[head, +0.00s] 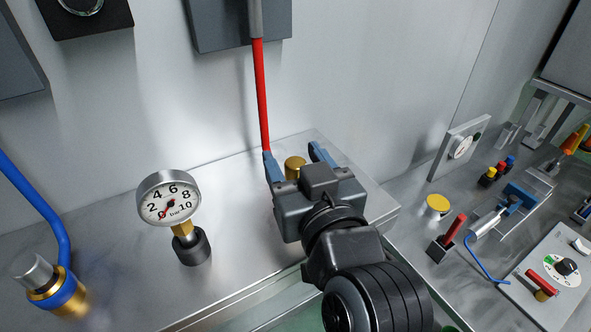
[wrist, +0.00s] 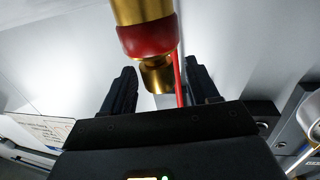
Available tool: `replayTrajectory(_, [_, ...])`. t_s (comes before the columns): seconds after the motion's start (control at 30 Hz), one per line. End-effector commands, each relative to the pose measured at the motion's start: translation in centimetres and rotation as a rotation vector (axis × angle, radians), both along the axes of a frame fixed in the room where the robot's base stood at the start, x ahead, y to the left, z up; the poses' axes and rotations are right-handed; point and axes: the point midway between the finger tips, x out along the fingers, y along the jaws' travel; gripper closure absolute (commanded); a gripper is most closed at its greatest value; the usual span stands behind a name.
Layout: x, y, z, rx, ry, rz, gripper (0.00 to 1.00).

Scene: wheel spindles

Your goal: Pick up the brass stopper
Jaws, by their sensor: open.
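A brass cylinder (head: 294,163), which looks like the stopper, shows between the blue-grey fingers of my gripper (head: 293,155) in the head view; the gripper body hides its lower part. In the wrist view a brass piece with a dark red band (wrist: 148,36) comes in from the top edge, with a narrower brass end (wrist: 158,77) between the two dark fingers of my gripper (wrist: 161,67). The fingers are open, with a gap on each side of the brass in the wrist view. I cannot tell how the brass part is seated.
A red hose (head: 261,95) hangs down behind my left finger. A pressure gauge (head: 168,203) stands on the metal ledge (head: 120,195) to the left, beside a brass fitting with a blue band (head: 57,290). The right bench holds a yellow-topped part (head: 438,204) and small tools.

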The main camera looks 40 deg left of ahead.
Motion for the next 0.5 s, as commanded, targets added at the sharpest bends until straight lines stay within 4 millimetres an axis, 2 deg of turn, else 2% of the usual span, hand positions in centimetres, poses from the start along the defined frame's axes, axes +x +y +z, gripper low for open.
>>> replayTrajectory(0.13, [-0.01,-0.03,-0.04,0.0,0.0,0.0,0.42])
replayTrajectory(0.5, [-0.02,-0.05,-0.04,-0.001,0.001,0.0,0.78])
